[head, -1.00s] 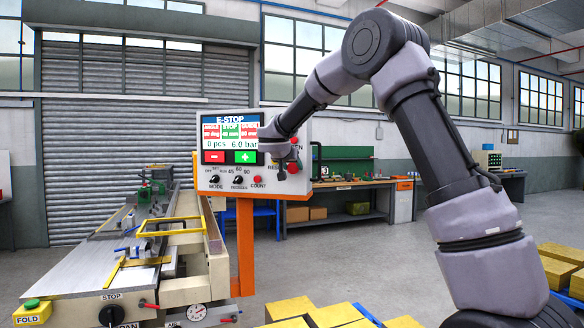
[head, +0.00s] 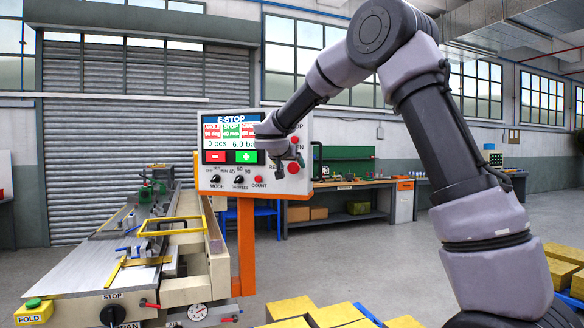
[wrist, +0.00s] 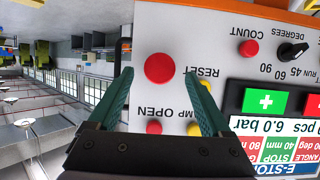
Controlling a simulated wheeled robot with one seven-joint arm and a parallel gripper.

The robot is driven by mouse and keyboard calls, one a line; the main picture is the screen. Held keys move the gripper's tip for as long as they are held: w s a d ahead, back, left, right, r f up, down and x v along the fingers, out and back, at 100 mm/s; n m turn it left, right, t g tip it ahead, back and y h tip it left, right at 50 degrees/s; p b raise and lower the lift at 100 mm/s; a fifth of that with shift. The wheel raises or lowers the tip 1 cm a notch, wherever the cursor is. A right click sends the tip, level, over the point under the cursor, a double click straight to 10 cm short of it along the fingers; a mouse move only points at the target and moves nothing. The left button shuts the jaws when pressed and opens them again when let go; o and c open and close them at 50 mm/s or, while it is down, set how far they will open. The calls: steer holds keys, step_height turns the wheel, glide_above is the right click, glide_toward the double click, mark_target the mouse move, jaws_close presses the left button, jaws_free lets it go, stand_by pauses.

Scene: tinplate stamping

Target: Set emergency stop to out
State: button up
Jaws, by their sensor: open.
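The control panel (head: 215,184) carries a screen (head: 231,131) whose header reads E-STOP. The large red emergency stop button (head: 293,168) is at the panel's lower right, partly crowded by my gripper (head: 289,163). In the wrist view, which is upside down, the large red button (wrist: 159,68) shows whole on the cream panel face. My open gripper (wrist: 158,73) has one green finger on each side of it in the picture, with nothing held. I cannot tell how far the fingertips are from the panel, or whether the button is in or out.
A smaller red COUNT button (wrist: 249,48), a knob (wrist: 291,52) and a yellow RESET button (wrist: 205,86) are near the fingers. The panel stands on an orange post (head: 246,250). The folding machine (head: 95,265) is at left, and yellow boxes (head: 335,314) are in front.

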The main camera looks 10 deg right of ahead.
steer(key=v, duration=0.8)
steer(key=shift+s, duration=0.35)
steer(key=shift+r, duration=0.15)
steer(key=s+d+f+g, duration=0.2)
steer(key=s+d+g, duration=0.2)
steer(key=s+d, duration=1.05)
steer(key=s+d+f+y, duration=0.1)
steer(key=s+f+y, duration=0.1)
steer(key=s, duration=0.8)
steer(key=s+d+f+g+y, duration=0.1)
steer(key=s+d+f+y, duration=0.1)
steer(key=s, duration=0.8)
steer(key=f+y, duration=0.1)
steer(key=y, duration=0.1)
steer(key=shift+f+y, duration=0.2)
steer(key=shift+y, duration=0.1)
